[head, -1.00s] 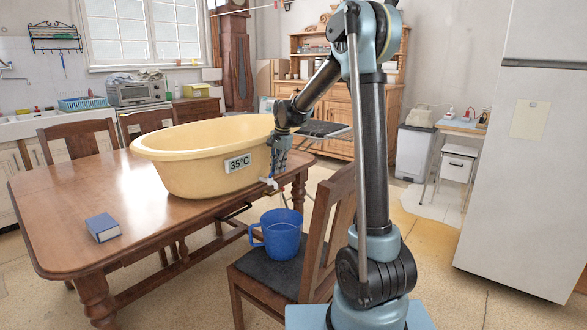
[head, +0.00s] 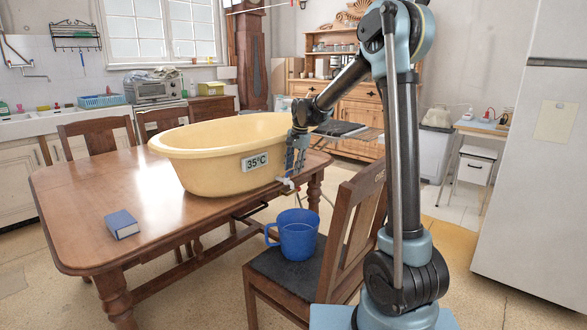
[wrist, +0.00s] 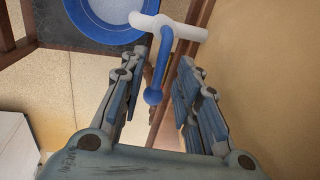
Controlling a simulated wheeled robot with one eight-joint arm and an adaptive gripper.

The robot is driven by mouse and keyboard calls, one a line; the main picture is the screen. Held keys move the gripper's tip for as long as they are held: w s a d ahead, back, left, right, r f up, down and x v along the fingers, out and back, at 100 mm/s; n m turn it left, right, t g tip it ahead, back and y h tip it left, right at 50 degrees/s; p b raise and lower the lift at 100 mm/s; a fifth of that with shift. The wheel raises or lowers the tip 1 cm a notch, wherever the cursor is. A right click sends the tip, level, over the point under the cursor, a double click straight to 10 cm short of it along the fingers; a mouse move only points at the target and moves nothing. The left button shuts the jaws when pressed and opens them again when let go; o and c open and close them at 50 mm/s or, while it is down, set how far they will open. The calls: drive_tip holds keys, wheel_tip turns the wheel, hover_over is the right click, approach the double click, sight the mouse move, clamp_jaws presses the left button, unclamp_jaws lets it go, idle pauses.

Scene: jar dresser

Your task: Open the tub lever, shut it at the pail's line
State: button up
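The yellow tub (head: 215,172) stands on the wooden table (head: 80,195) with a "35°C" label on its side. Its white tap (head: 287,184) sticks out low on the tub's right side. In the wrist view the white tap (wrist: 170,25) carries a blue lever with a ball end (wrist: 154,95). My gripper (head: 295,165) is beside the tub at the tap. Its fingers (wrist: 158,80) are open on either side of the lever, with gaps visible. The blue pail (head: 298,238) stands on the chair seat below the tap; it also shows in the wrist view (wrist: 85,22). I cannot make out its line or any water flow.
A blue book (head: 122,224) lies on the table's near left. The chair's back (head: 352,235) rises right of the pail, close to my arm. A white fridge (head: 530,180) stands at the right.

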drive_tip(key=shift+r, duration=0.1)
wheel_tip(320, 180, up, 12)
drive_tip(key=s+d, duration=0.1)
drive_tip(key=d, duration=0.1)
drive_tip(key=shift+f, duration=0.25)
drive_tip(key=shift+s, duration=0.15)
